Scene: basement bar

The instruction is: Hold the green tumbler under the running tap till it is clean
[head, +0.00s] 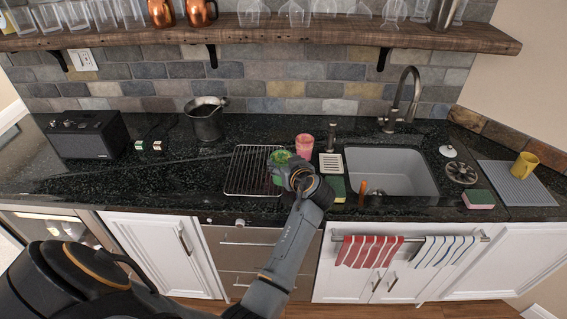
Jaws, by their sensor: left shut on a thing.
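The green tumbler (279,157) is at the wire rack, left of the sink, in the head view. My left gripper (296,171) is shut on it, and my wrist hides part of it. I cannot tell whether the tumbler touches the rack. The tumbler is well to the left of the tap. My right gripper is out of view.
The wire rack (240,180) lies on the dark counter. A pink tumbler (304,146), a dispenser (331,137) and a green sponge (338,188) stand between rack and sink. An orange-handled item (363,188) is at the sink's front left. A yellow mug (524,165) sits on a mat at right.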

